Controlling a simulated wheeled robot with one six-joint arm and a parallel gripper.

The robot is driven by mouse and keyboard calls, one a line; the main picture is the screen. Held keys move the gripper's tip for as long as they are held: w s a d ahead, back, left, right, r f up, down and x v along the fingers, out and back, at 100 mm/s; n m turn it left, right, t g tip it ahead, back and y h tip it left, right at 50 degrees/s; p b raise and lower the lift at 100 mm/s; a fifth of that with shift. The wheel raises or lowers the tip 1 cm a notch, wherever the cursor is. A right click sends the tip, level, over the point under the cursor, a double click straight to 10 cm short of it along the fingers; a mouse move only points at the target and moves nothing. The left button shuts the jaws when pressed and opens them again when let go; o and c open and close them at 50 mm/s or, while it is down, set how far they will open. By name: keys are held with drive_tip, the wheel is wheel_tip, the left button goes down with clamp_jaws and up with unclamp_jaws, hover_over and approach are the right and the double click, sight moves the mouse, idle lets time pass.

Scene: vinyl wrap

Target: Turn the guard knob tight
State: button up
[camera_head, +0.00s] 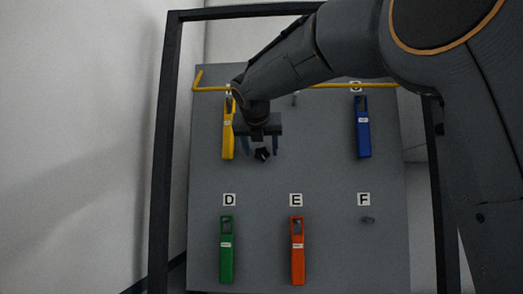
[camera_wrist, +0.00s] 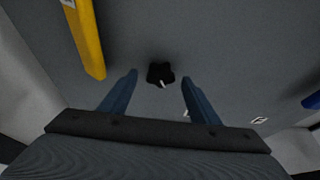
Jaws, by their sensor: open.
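The guard knob is a small black lobed knob (camera_head: 262,155) on the grey panel, just below my gripper in the head view. In the wrist view the knob (camera_wrist: 160,74) has a white mark on its lower side and lies ahead of the gap between the fingers. My gripper (camera_head: 260,147) is open and empty, with one blue finger on each side of the knob's line. In the wrist view my gripper (camera_wrist: 158,84) shows both fingertips apart from the knob. Whether the tips reach its depth I cannot tell.
A yellow tool (camera_head: 228,135) hangs close to the left of my gripper. A blue tool (camera_head: 363,130) hangs at the right, with a green one (camera_head: 226,255) and an orange one (camera_head: 297,255) below. A yellow bar (camera_head: 345,85) crosses the top of the grey panel (camera_head: 325,180).

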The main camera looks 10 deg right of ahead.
sight(262, 154)
drive_tip(key=shift+x, duration=1.1)
drive_tip(key=c, duration=1.1)
drive_tip(key=shift+o, duration=0.2)
